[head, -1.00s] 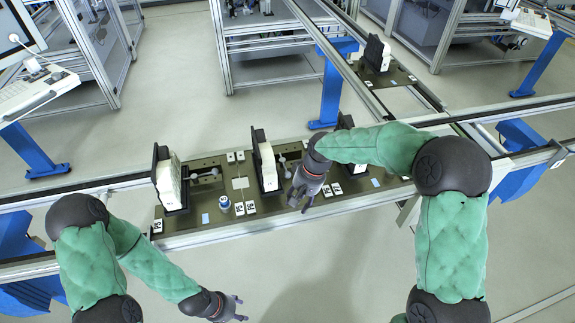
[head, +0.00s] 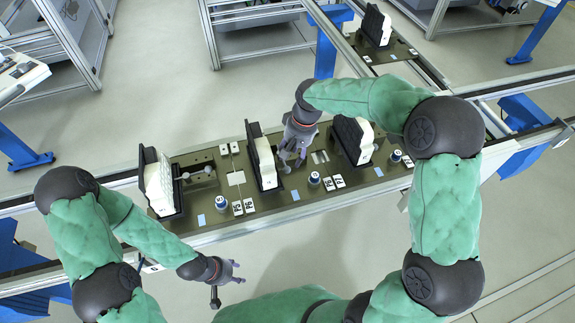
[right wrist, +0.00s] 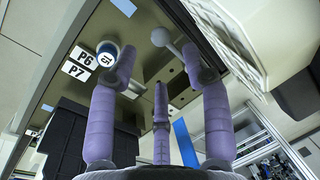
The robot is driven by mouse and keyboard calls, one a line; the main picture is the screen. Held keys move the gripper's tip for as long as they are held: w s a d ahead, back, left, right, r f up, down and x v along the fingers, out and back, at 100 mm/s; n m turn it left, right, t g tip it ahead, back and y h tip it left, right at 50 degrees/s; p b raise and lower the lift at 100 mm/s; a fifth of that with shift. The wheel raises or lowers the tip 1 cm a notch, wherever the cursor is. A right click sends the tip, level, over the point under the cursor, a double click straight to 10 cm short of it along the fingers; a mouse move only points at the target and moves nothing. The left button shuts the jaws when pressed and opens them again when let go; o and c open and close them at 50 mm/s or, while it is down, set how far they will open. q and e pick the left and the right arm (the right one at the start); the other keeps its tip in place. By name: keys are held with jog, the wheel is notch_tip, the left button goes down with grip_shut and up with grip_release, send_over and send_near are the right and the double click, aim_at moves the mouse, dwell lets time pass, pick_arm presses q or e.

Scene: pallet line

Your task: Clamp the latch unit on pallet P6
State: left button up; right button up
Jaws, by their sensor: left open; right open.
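Three upright white latch units in black holders stand along the pallet line in the head view: left (head: 158,185), middle (head: 264,160) and right (head: 353,140). My right gripper (head: 292,153) is open, just right of the middle unit. In the right wrist view its fingers (right wrist: 165,80) are spread around a grey lever with a ball knob (right wrist: 162,37); I cannot tell whether they touch it. The P6 label (right wrist: 84,57) lies next to a blue-and-white round cap (right wrist: 106,56). My left gripper (head: 228,272) is open and empty, in front of the rail.
The P7 label (right wrist: 75,70) lies beside P6. A black block (right wrist: 90,120) and a white ribbed housing (right wrist: 225,35) flank the fingers. Another pallet with a unit (head: 375,25) stands on the rear branch. The floor in front of the line is free.

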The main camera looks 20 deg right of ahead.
aim_at(287, 168)
jog(key=f, duration=0.2)
jog(key=a+f, duration=0.1)
jog(key=f, duration=0.4)
jog(key=shift+w+a, duration=0.15)
jog(key=shift+w, duration=0.1)
jog(key=shift+c, duration=0.3)
grip_shut()
